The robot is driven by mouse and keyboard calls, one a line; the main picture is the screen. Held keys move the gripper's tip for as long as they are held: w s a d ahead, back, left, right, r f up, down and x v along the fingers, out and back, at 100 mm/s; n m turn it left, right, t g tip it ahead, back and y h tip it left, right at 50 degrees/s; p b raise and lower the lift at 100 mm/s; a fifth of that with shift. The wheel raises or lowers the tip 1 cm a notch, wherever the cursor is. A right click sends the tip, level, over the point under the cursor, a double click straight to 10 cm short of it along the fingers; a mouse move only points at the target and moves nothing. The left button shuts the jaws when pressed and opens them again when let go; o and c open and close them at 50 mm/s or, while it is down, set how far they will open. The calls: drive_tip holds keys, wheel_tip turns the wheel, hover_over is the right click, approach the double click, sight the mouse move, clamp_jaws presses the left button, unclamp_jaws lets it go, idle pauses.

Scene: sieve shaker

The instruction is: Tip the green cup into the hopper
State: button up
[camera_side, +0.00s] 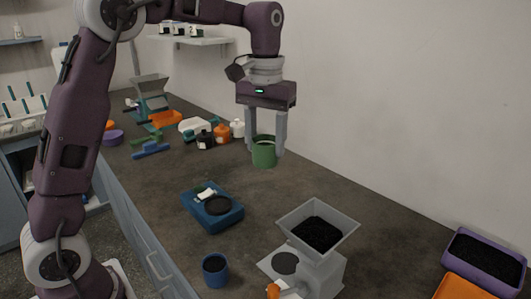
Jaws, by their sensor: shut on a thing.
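The green cup (264,155) is upright between the fingers of my gripper (266,147), which is shut on it. I cannot tell whether the cup rests on the bench or hangs just above it. What is inside the cup is too small to make out. A grey square hopper (345,238) tops a pale machine at the front, holding dark granular stuff. My gripper and the cup are behind and to the left of this hopper, well apart from it. Another grey hopper-like funnel (151,84) stands at the far back left.
A blue scale-like device (228,222) and a blue cup (215,270) with dark contents stand left of the hopper. Purple (460,240) and orange (456,290) trays sit at the right. Several bottles and jars, one an orange jar (222,133), stand behind the cup. The bench middle is clear.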

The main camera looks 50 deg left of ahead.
drive_tip(key=s+d+f+n+g+h, duration=0.1)
drive_tip(key=d+n+h, duration=0.5)
drive_tip(key=d, duration=1.2)
wheel_tip(320, 180, down, 2)
drive_tip(key=shift+s+f+g+h, duration=0.1)
drive_tip(key=shift+s+g+h, duration=0.05)
drive_tip(key=shift+g+h, duration=0.35)
idle(0.4)
drive_tip(key=a+g+h, duration=0.1)
drive_tip(key=h, duration=0.3)
drive_tip(key=a+r+g+h, duration=0.1)
drive_tip(key=h, duration=0.3)
drive_tip(key=w+g+h, duration=0.1)
drive_tip(key=h, duration=0.4)
drive_tip(key=shift+a+r+g, duration=0.15)
drive_tip(key=shift+a+g, duration=0.25)
idle(0.6)
